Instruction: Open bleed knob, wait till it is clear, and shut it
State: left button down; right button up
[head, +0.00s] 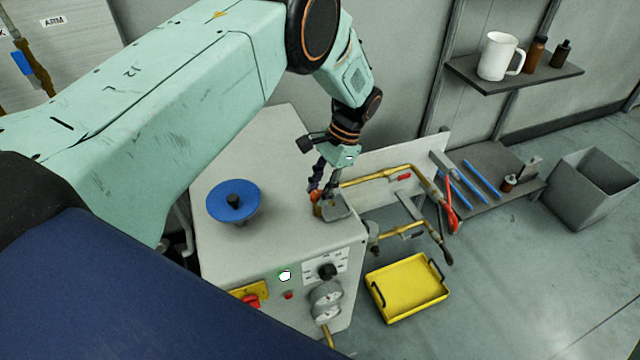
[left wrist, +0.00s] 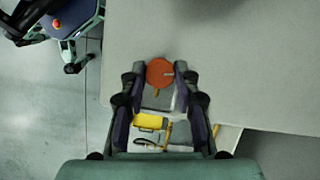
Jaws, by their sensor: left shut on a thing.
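In the left wrist view the fingers (left wrist: 160,80) flank the knob. In the head view the fingers partly hide the knob. A small grey block (head: 338,207) is beside it. My right gripper is not in view.
A yellow tray (head: 408,288) lies below. A shelf (head: 515,78) holds a white mug (head: 499,57).

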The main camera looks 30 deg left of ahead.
pick_arm(q)
jog(key=shift+s+f+m+y+p, duration=0.15)
jog(key=shift+s+m+y+p, duration=0.25)
jog(key=shift+m, duration=0.6)
jog(key=c, duration=1.4)
grip_release()
jog(key=o, duration=0.4)
jog(key=shift+w, duration=0.2)
jog(key=shift+w, duration=0.1)
jog(key=shift+w+d+r+t, duration=0.2)
jog(key=shift+r+t, duration=0.1)
jog(key=shift+r, duration=0.3)
jog(key=v, duration=1.1)
